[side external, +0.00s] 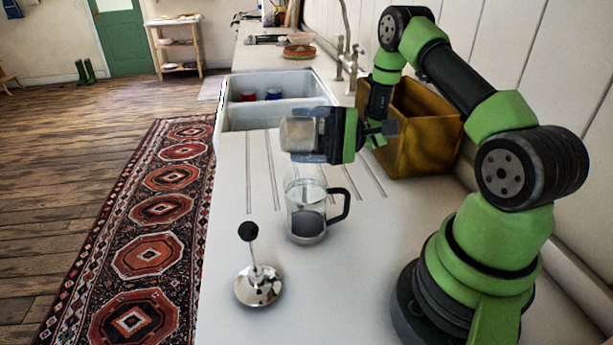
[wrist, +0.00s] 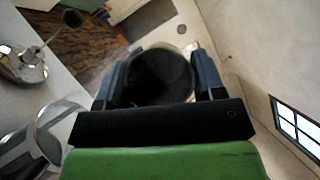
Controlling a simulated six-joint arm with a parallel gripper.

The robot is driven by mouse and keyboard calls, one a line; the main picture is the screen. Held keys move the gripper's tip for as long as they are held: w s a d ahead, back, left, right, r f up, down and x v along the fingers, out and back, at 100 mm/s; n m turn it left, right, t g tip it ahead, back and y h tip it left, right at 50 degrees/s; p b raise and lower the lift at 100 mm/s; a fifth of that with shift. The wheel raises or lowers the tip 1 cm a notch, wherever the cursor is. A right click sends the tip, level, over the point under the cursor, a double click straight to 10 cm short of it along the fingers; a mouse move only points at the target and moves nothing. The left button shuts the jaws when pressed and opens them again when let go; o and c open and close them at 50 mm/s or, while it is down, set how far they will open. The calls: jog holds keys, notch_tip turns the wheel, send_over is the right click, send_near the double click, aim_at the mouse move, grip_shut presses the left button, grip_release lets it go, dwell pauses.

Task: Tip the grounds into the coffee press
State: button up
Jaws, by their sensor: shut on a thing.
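My gripper (side external: 312,137) is shut on a small pale, see-through cup (side external: 298,133) with something tan or brownish in it. The cup is held in the air, above the coffee press. In the wrist view the cup (wrist: 160,76) sits between both fingers and its round inside looks dark. I cannot tell how far it is tilted or how much it holds. The glass coffee press (side external: 306,212) stands upright and open on the counter, its black handle to the right. A dark grey area shows low in it; I cannot tell whether it is grounds. The press also shows in the wrist view (wrist: 28,148).
The plunger lid (side external: 258,286) stands on the counter in front of the press, black knob up. A wooden box (side external: 420,135) is right of the gripper, by the wall. The white sink (side external: 272,117) with red and blue items lies behind. The front counter is mostly clear.

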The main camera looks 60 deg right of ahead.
jog(key=shift+s+d+r+n+y, duration=0.15)
jog(key=shift+r+n+y, duration=0.25)
jog(key=shift+r+y, duration=0.3)
dwell(1.3)
jog(key=shift+b, duration=0.85)
dwell(1.6)
jog(key=shift+f+m+h, duration=0.3)
jog(key=shift+f+h, duration=0.25)
jog(key=shift+h, duration=0.05)
jog(key=shift+w+a+f+m+h, duration=0.3)
jog(key=shift+m+h, duration=0.1)
jog(key=shift+h, duration=0.3)
